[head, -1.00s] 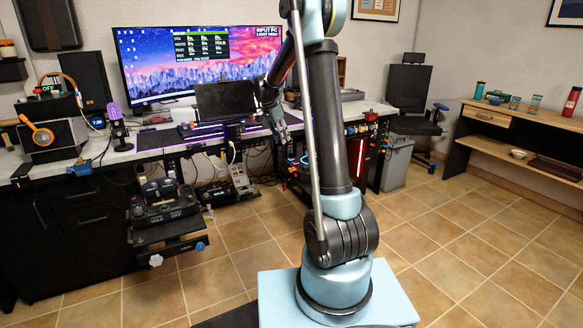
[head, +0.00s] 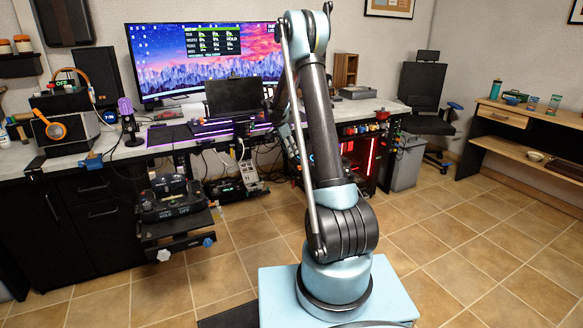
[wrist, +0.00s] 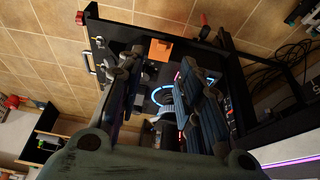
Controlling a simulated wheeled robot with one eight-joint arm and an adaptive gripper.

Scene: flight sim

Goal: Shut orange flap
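A small orange square (wrist: 160,49), which looks like the orange flap, shows in the wrist view on a dark panel beyond my fingers. I cannot tell its tilt. I cannot make it out in the head view. My gripper (wrist: 165,100) is open, with its two dark fingers spread apart and nothing between them. The orange square lies above the gap between the fingers in the picture, apart from both. In the head view my gripper is mostly hidden behind my own arm.
A dark-framed unit with red and blue lights (wrist: 185,75) is beyond my fingers; its red glow also shows under the desk (head: 362,155). The desk (head: 200,134) carries a monitor (head: 205,60). A grey bin (head: 407,162) stands at right. Tiled floor is open at front right.

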